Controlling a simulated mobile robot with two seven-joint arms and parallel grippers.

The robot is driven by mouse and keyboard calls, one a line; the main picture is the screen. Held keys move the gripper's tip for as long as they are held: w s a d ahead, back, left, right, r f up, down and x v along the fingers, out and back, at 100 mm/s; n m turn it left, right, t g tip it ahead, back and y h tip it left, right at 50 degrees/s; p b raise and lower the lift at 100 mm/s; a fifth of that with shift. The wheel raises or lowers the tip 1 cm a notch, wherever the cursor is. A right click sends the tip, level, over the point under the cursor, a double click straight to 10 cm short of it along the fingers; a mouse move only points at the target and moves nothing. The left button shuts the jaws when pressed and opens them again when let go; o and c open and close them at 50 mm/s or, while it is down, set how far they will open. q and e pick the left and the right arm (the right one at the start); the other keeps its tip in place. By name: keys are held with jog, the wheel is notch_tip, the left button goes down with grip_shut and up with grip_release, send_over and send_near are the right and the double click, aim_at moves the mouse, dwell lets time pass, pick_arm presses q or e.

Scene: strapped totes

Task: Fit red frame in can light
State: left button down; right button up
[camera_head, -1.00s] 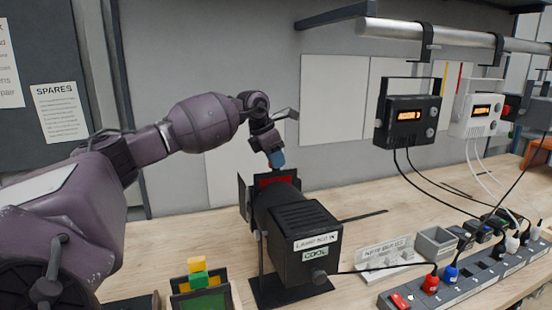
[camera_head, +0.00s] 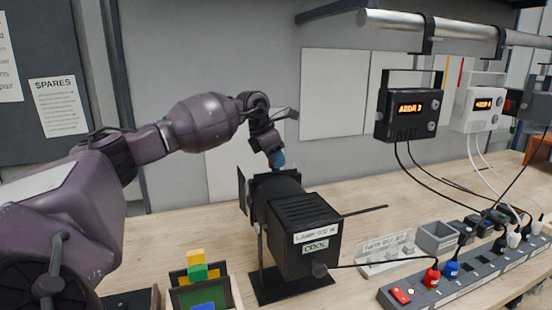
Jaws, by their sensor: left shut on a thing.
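The can light (camera_head: 300,220) is a black lamp housing on a stand on the bench, with a "COOL" label on its back and dark flaps at its far end. My left gripper (camera_head: 277,159) is just above that far end, pointing down, with blue at its tip. It is shut, and what it holds is mostly hidden behind the lamp housing. The red frame does not show now; it was visible directly below this gripper earlier. I cannot tell how deep it sits in the light. My right gripper is not in view.
A rack (camera_head: 203,290) with yellow, green and blue pieces stands at the front left. A power strip (camera_head: 470,272) with plugs, a grey bin (camera_head: 437,238) and a labelled holder (camera_head: 385,252) are at right. A black box (camera_head: 408,108) and a white box (camera_head: 478,105) hang from a rail.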

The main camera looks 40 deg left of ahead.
pick_arm(q)
jog(key=shift+f+b, duration=0.45)
jog(key=shift+f, duration=0.5)
jog(key=c, duration=1)
grip_release()
jog(key=shift+f, duration=0.1)
jog(key=shift+s+a+r, duration=0.1)
jog(key=shift+s+r, duration=0.1)
jog(key=shift+r, duration=0.4)
jog(key=v, duration=0.9)
jog(key=shift+s+a+r, duration=0.1)
jog(key=shift+s+r, duration=0.05)
jog(key=shift+r, duration=0.2)
